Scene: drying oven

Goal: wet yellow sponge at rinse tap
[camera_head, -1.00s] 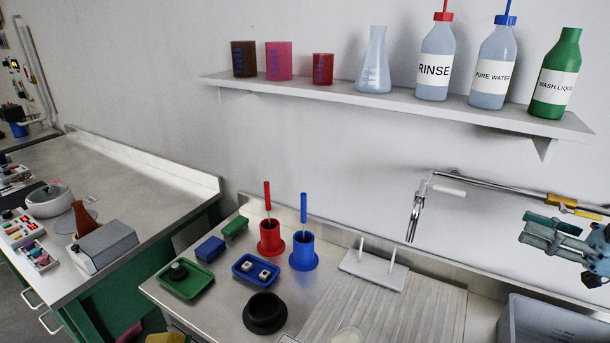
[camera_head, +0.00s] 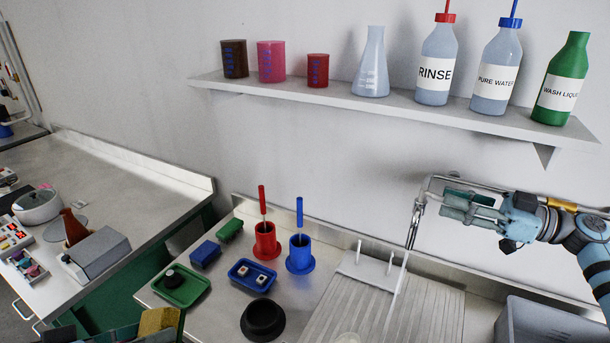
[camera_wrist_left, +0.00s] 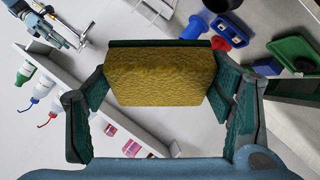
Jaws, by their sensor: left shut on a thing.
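The yellow sponge (camera_wrist_left: 160,77) is held between the fingers of my left gripper (camera_wrist_left: 160,85) in the left wrist view. In the head view the sponge (camera_head: 158,320) shows at the bottom left edge, well away from the tap; my left gripper (camera_head: 130,333) is partly cut off there. The rinse tap (camera_head: 415,222) hangs from the wall, and a thin stream of water (camera_head: 398,290) falls from it onto the ribbed drainboard. My right gripper (camera_head: 466,208) is beside the tap's lever, fingers apart. It hides most of the lever, so I cannot tell whether they touch.
Red (camera_head: 266,241) and blue (camera_head: 300,254) brush holders, a blue tray (camera_head: 237,280), a green tray (camera_head: 192,294) and a black bowl (camera_head: 263,318) stand left of the drainboard (camera_head: 440,315). A pegged rack (camera_head: 366,272) is behind the stream. A grey basin (camera_head: 540,325) is at right.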

